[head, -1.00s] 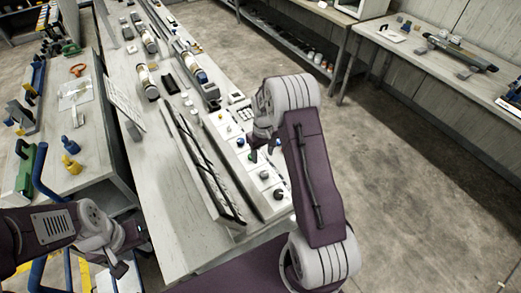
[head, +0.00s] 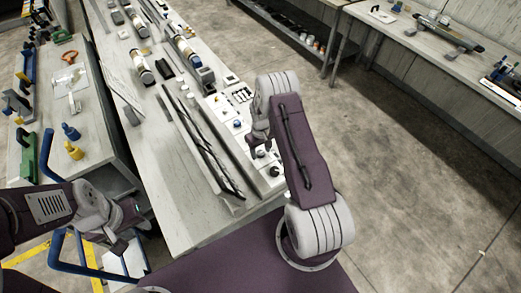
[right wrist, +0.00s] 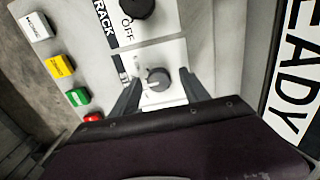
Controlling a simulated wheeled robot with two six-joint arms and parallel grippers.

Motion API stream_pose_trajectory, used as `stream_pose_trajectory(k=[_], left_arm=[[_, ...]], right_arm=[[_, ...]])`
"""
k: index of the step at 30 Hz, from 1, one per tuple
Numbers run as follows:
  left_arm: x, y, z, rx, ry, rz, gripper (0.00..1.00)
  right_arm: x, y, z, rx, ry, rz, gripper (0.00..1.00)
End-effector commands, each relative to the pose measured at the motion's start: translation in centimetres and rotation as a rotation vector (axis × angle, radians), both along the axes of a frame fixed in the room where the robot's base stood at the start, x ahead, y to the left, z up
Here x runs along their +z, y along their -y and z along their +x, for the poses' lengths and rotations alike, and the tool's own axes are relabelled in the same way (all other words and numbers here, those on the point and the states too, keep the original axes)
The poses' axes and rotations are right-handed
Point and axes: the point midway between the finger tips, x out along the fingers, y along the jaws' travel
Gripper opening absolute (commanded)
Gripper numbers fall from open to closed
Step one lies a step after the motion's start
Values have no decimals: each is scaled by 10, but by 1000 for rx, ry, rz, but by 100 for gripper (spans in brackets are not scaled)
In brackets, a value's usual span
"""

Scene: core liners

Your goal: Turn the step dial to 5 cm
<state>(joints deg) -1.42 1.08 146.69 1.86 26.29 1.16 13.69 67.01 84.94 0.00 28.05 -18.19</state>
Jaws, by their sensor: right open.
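The step dial (right wrist: 158,80), a dark grey round knob on a white plate, shows in the right wrist view. Its label is mostly hidden, with only the first letters showing, and I cannot read its setting. My right gripper (right wrist: 161,84) is open, with one finger on each side of the dial; I cannot tell if they touch it. In the head view my right gripper (head: 259,147) is over the near part of the control panel (head: 220,103), and the arm hides part of it. My left gripper (head: 132,217) is at the lower left, away from the panel; its jaw opening is unclear.
A black knob (right wrist: 136,8) marked OFF sits beside the step dial. White, yellow (right wrist: 60,66), green (right wrist: 77,97) and red buttons line the panel's left side. A long rack (head: 205,150) stands beside the panel. The floor to the right is clear.

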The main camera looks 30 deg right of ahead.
Motion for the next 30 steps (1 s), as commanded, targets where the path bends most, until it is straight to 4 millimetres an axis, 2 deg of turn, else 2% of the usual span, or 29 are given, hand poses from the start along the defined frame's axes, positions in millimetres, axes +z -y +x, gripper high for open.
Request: stream_pose_trajectory(k=[4,5,9,10,11,20,30], left_arm=[[0,0,0,0,0,0,36],[0,0,0,0,0,0,36],[0,0,0,0,0,0,36],[0,0,0,0,0,0,36],[0,0,0,0,0,0,36],[-3,0,0,0,0,0,36],[-18,0,0,0,0,0,36]], right_arm=[[0,0,0,0,0,0,53],[0,0,0,0,0,0,51],[0,0,0,0,0,0,12],[0,0,0,0,0,0,3],[0,0,0,0,0,0,0],[0,0,0,-30,0,0,0],[-1,0,0,-250,2,1,0]])
